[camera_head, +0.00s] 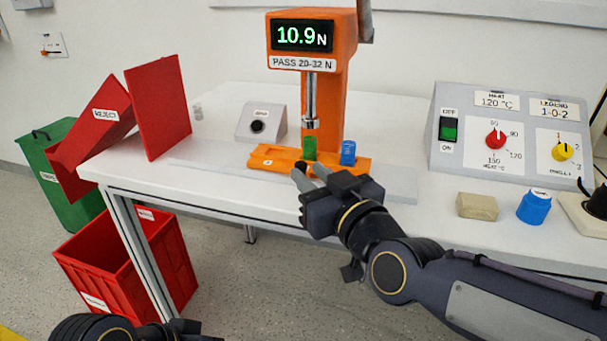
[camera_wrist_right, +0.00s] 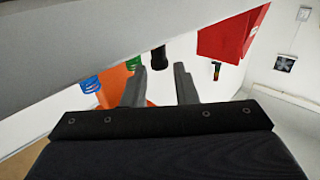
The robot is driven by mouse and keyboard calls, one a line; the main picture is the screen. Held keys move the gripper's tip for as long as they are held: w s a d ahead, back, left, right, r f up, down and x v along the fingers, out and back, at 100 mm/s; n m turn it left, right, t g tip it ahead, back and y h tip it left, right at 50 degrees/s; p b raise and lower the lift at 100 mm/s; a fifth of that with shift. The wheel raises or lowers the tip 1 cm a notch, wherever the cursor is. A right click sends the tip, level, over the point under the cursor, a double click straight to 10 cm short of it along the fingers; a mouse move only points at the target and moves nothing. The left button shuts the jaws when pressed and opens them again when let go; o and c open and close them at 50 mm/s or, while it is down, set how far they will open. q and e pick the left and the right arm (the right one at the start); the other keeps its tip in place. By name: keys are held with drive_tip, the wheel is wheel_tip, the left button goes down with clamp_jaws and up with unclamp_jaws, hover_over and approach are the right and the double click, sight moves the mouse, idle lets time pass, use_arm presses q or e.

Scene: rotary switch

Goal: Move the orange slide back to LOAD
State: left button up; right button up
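The orange slide (camera_head: 270,155) lies on the white table under the orange press (camera_head: 345,95). A green spring (camera_head: 310,148) stands on it below the press plunger, and a blue spring (camera_head: 348,152) stands to its right. My right gripper (camera_head: 304,172) is at the slide's front edge. In the right wrist view its fingers (camera_wrist_right: 160,88) are apart, with a dark cylindrical knob (camera_wrist_right: 159,58) showing between and beyond them; I cannot tell whether they touch it. The slide also shows there (camera_wrist_right: 114,88). No LOAD mark is readable. My left gripper (camera_head: 185,332) is partly cut off at the bottom.
The press display (camera_head: 303,36) reads 10.9 N. A grey button box (camera_head: 262,122) stands left of the press. A control panel (camera_head: 510,135), a tan block (camera_head: 477,206) and a blue cylinder (camera_head: 534,207) are at right. Red reject bins (camera_head: 105,112) stand at left.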

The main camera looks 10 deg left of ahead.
sight(304, 169)
drive_tip(key=shift+b+x, duration=0.35)
drive_tip(key=shift+x, duration=1.7)
clamp_jaws()
